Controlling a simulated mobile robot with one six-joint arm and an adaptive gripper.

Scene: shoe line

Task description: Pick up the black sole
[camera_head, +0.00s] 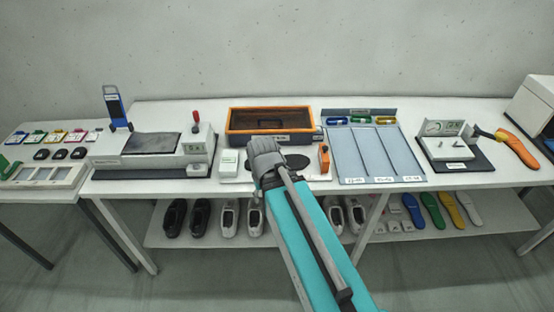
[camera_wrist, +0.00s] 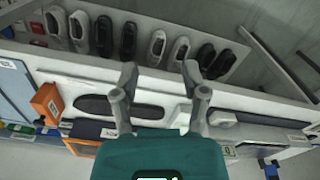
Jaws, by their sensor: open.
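The black sole (camera_head: 297,162) lies flat on a white board (camera_head: 318,174) on the long table, in front of an orange-rimmed box (camera_head: 233,127). In the head view my gripper (camera_head: 265,147) covers its left part. In the wrist view the sole (camera_wrist: 92,105) lies lengthwise across the white board, and my left-hand finger crosses in front of it. My gripper (camera_wrist: 158,72) is open, with nothing between its fingers. How high it is above the sole I cannot tell.
An orange block (camera_head: 324,158) stands at the board's right end, and a white box (camera_head: 229,162) at its left. A grey divided tray (camera_head: 375,153) is to the right, and a press-like machine (camera_head: 150,150) to the left. Several shoes (camera_head: 229,217) stand on the shelf below.

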